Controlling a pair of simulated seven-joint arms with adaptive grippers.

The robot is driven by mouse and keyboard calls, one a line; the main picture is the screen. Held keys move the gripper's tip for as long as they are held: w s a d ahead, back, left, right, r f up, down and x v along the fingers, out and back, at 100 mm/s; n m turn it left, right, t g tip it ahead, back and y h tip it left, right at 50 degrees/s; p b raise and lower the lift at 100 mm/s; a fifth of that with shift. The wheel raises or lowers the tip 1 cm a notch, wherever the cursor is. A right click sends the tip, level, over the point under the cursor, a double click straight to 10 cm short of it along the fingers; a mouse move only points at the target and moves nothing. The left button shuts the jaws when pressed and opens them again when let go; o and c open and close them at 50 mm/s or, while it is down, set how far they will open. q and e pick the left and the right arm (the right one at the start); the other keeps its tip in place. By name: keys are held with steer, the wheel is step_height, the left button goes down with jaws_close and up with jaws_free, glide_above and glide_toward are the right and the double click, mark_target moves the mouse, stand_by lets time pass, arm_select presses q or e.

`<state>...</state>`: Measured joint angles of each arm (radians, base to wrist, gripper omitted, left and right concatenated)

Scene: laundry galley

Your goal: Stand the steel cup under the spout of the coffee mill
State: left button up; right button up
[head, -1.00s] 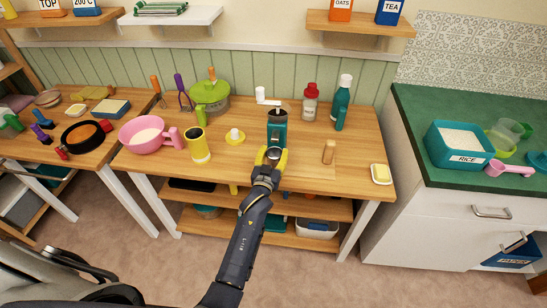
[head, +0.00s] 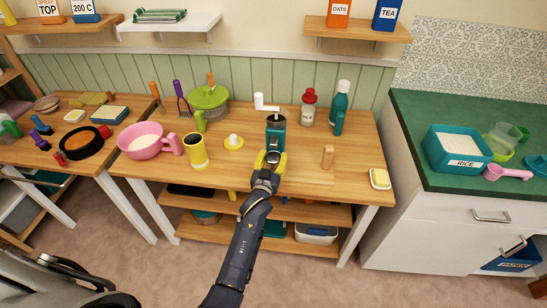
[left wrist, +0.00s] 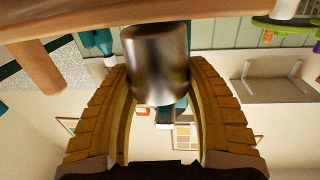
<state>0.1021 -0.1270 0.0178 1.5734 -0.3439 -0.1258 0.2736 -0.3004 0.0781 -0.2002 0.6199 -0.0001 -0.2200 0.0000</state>
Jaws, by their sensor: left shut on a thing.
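The steel cup (left wrist: 157,62) is between the two yellow fingers of my left gripper, which is shut on it, in the left wrist view. In the head view my left gripper (head: 270,161) is right in front of the teal coffee mill (head: 276,135), low near the wooden table's top. The gripper hides most or all of the cup there. The mill has a dark open top and a crank with a white knob. Its spout is hidden in the head view, so I cannot tell whether the cup is under it. My right gripper is out of view.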

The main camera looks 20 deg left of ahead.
arm_select(q)
steer(key=shift+f, duration=0.5)
steer(key=o, duration=1.2)
steer(key=s, duration=1.2)
steer(key=shift+d, duration=0.3)
